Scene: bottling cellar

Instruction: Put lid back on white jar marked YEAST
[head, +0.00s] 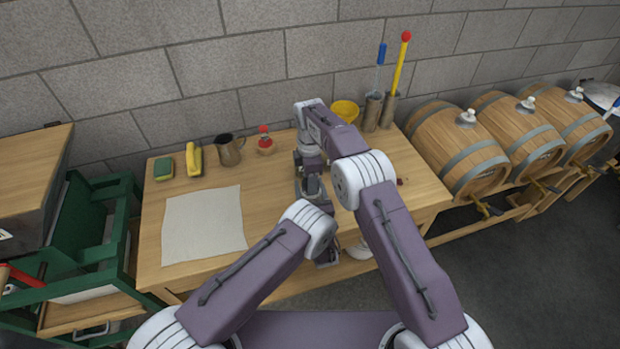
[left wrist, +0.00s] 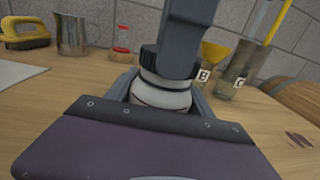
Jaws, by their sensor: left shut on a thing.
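A white jar (left wrist: 160,98) stands at the middle of the left wrist view, between the fingers of my left gripper (left wrist: 165,100), which is shut on it. Its marking cannot be read. A black ribbed lid (left wrist: 149,62) is at the top of the jar; I cannot tell whether it is fully seated. My right gripper (left wrist: 182,62) comes down from above, one finger in front of the lid. Its other finger is hidden, so its grip is unclear. In the head view my arms hide the jar and lid.
On the wooden table (head: 280,195) lie a pale cloth (head: 203,225), a green sponge (head: 163,168) and a yellow brush (head: 194,160). A metal jug (head: 229,150), a red-capped bottle (head: 265,141) and a yellow funnel (head: 344,110) stand behind. Barrels (head: 458,150) stand at the right.

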